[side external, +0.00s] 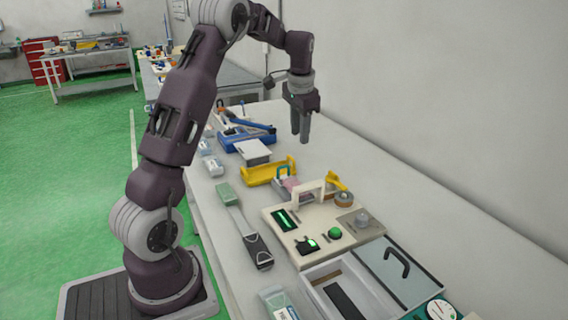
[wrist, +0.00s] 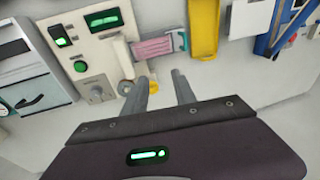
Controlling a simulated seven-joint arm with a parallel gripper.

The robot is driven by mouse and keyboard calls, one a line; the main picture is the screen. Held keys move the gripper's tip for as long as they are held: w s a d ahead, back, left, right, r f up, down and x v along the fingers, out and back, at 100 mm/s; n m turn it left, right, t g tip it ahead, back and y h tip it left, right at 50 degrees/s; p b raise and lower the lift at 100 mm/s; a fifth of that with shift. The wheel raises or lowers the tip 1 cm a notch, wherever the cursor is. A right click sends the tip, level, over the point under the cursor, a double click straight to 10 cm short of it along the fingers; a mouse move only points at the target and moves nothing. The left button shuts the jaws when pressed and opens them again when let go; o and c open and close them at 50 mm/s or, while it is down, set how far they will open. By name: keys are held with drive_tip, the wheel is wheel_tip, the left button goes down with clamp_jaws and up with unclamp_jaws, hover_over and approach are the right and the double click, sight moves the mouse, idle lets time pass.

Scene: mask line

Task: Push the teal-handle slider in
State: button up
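The slider's teal handle (side external: 283,170) is a small loop beside a pink block (side external: 291,186), at the far end of the cream panel (side external: 270,222). In the wrist view the teal handle (wrist: 180,40) sticks out at the right end of the pink block (wrist: 152,47), on the side away from the panel. My gripper (side external: 302,138) hangs above the bench, beyond the panel and apart from the slider. In the wrist view its fingers (wrist: 160,78) are apart with nothing between them. How deep the slider sits cannot be told.
A white arch handle (side external: 308,190) stands up from the panel near the slider. A yellow bracket (side external: 264,174) lies just beyond the slider, with a blue tool (side external: 246,138) farther back. Bare bench lies along the wall.

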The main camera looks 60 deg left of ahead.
drive_tip(key=g, duration=0.1)
approach(284, 167)
drive_tip(key=shift+m, duration=0.3)
drive_tip(key=f, duration=0.2)
drive_tip(key=a+f, duration=0.1)
drive_tip(key=f, duration=0.4)
drive_tip(key=shift+a+f, duration=0.35)
drive_tip(key=shift+a, duration=0.05)
clamp_jaws()
drive_tip(key=shift+r, duration=0.1)
